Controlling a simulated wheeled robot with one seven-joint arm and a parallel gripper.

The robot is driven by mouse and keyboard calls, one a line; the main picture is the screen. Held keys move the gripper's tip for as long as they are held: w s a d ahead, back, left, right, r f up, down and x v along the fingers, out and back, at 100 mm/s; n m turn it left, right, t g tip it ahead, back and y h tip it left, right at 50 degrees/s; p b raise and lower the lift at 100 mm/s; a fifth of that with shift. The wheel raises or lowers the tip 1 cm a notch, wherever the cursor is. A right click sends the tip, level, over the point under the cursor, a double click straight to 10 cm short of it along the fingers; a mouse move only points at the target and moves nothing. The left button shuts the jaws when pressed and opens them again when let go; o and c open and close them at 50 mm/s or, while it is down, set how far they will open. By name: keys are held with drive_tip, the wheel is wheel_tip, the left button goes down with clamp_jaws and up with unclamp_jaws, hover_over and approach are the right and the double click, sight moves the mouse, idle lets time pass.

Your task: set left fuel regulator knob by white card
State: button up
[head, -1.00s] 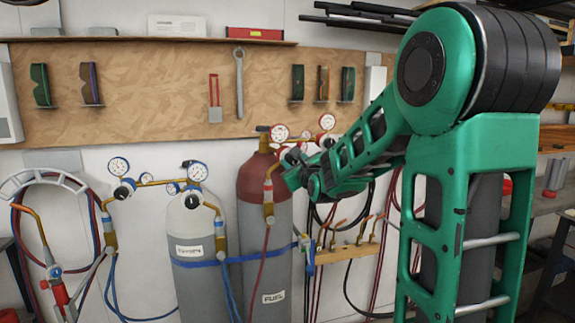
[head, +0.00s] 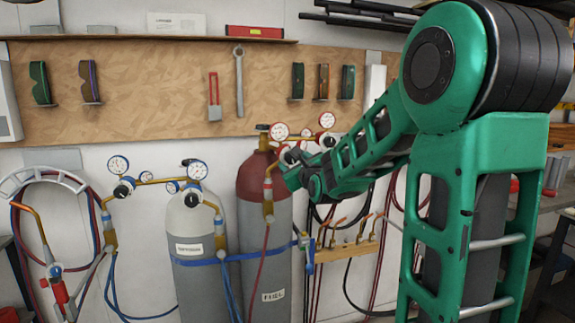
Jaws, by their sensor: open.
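The fuel cylinder (head: 263,180), grey with a dark red top and a FUEL label, stands upright at the middle. Its regulator carries two red-rimmed gauges, a left gauge (head: 279,131) and a right gauge (head: 327,120). My gripper (head: 287,170) is at the regulator, just below the left gauge, and is open. The arm's end covers much of the regulator there, so the left knob is mostly hidden. I cannot tell whether the fingers touch it. A white card (head: 177,23) stands on the shelf above the board; its writing is too small to read.
A grey cylinder (head: 197,245) with a white top and blue-rimmed gauges stands close on the left. A blue strap (head: 195,262) crosses it. Hoses hang around both cylinders. A wooden torch rack (head: 347,250) is at right. My green arm fills the right side.

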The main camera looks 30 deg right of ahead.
drive_tip(key=v, duration=0.9)
drive_tip(key=shift+s+a, duration=0.2)
drive_tip(key=shift+s, duration=0.15)
drive_tip(key=w+d+n, duration=0.1)
drive_tip(key=w+n, duration=0.2)
drive_tip(key=n, duration=0.7)
drive_tip(key=w+d+n, duration=0.1)
drive_tip(key=w+n, duration=0.2)
drive_tip(key=n, duration=0.7)
drive_tip(key=w+d+n, duration=0.1)
drive_tip(key=w+n, duration=0.2)
drive_tip(key=n, duration=0.7)
drive_tip(key=shift+w+r+n, duration=0.15)
drive_tip(key=shift+w+n, duration=0.25)
